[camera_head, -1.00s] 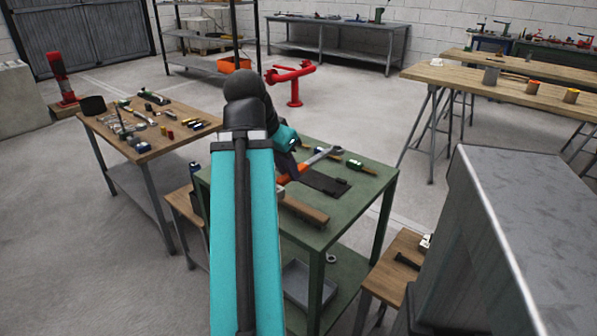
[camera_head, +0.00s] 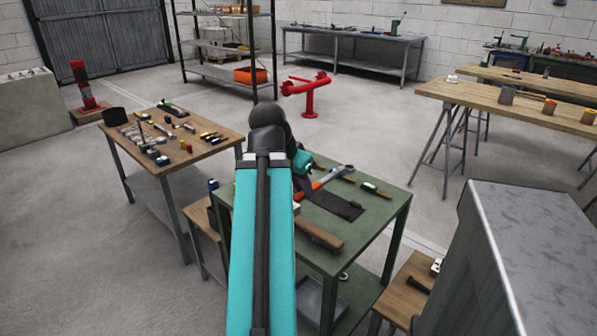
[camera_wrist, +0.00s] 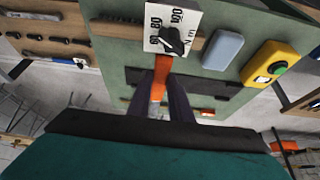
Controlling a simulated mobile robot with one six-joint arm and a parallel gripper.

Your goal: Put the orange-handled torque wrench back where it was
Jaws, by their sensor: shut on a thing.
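The torque wrench (camera_head: 319,184) has an orange handle and a pale metal head. In the head view it lies across or just above the green table (camera_head: 372,230), beside a dark mat (camera_head: 338,205). Whether it touches the table I cannot tell. My gripper (camera_wrist: 160,92) is shut on the orange handle, which shows between its dark fingers in the wrist view (camera_wrist: 158,88). The mat also shows in the wrist view (camera_wrist: 200,86). A white plate (camera_wrist: 158,38) with numbers and a dark pointer shows beyond the handle. My arm hides part of the table and handle in the head view.
A wooden block (camera_head: 319,234) lies at the table's front. In the wrist view a yellow box with a green button (camera_wrist: 270,64) and a grey-blue case (camera_wrist: 223,49) are close. A wooden tool table (camera_head: 185,155) stands left.

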